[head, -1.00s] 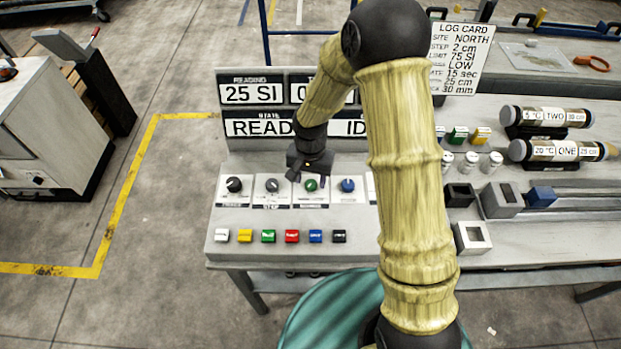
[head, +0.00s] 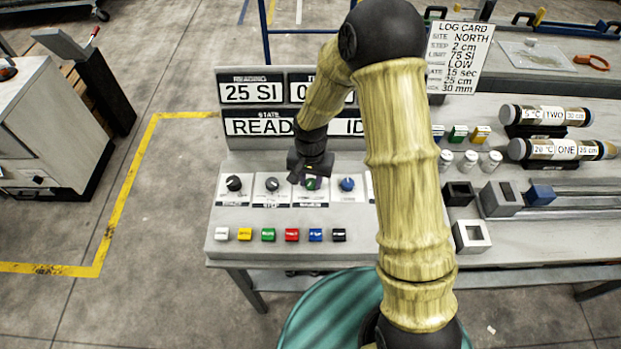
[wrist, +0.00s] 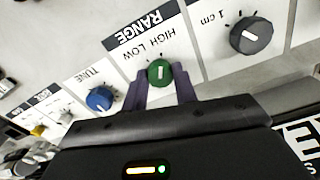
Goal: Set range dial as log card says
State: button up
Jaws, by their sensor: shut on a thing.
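The green range dial (wrist: 159,72) sits on a panel marked RANGE, with HIGH and LOW printed beside it in the wrist view. Its white pointer line shows, but I cannot tell surely which word it marks. My gripper (wrist: 166,88) is shut on the dial, one purple finger on each side. In the head view my gripper (head: 312,181) is at the dial row and partly covers the green dial (head: 311,184). The log card (head: 459,58) stands at the upper right and reads NORTH, 2 cm, 75 SI, LOW, 15 sec, 25 cm, 30 mm; my arm hides some row names.
A grey dial (wrist: 250,36) and the blue tune dial (wrist: 100,98) flank the green one. Several coloured buttons (head: 291,235) line the panel front. The display (head: 252,92) behind reads 25 SI. Two labelled cores (head: 556,149) lie at right.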

aim_at(310, 182)
jog(key=shift+r, duration=0.1)
jog(key=n+p, duration=0.1)
jog(key=n, duration=0.5)
jog(key=shift+w+r, duration=0.1)
jog(key=shift+w, duration=0.05)
jog(key=n, duration=0.5)
jog(key=shift+w+a+n+p, duration=0.1)
jog(key=shift+n+p, duration=0.2)
jog(key=shift+p, duration=0.1)
jog(key=o, duration=0.8)
jog(key=shift+o, duration=0.9)
notch_tip(310, 182, up, 17)
